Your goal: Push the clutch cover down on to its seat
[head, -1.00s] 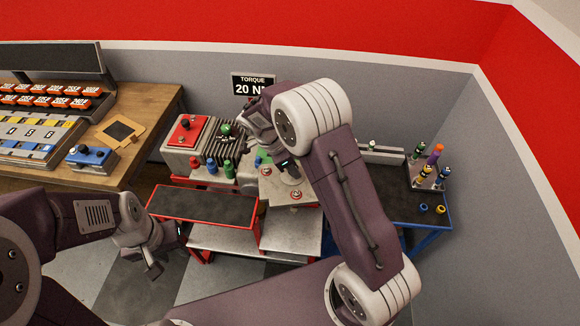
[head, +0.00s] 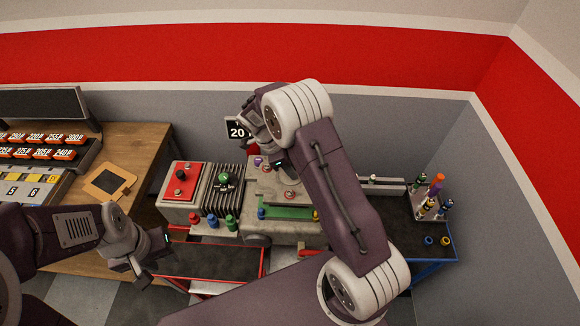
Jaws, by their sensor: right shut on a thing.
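A pale grey plate with red-ringed knobs (head: 290,195), which looks like the clutch cover, is over the grey engine body under my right gripper. A green strip (head: 285,213) shows along its near edge, with a blue pin at its left end and a yellow pin at its right. My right gripper (head: 279,166) is shut at the far part of the plate; its fingertips are partly hidden by my arm. I cannot tell whether the plate touches its seat. My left gripper (head: 153,257) is open and empty, left of the red-edged tray.
A red-topped box (head: 183,184) and a finned block with a green knob (head: 224,180) stand left of the plate. Several coloured pins stand before them. A red-edged dark tray (head: 222,262) lies in front. A tool holder (head: 432,205) stands at the right.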

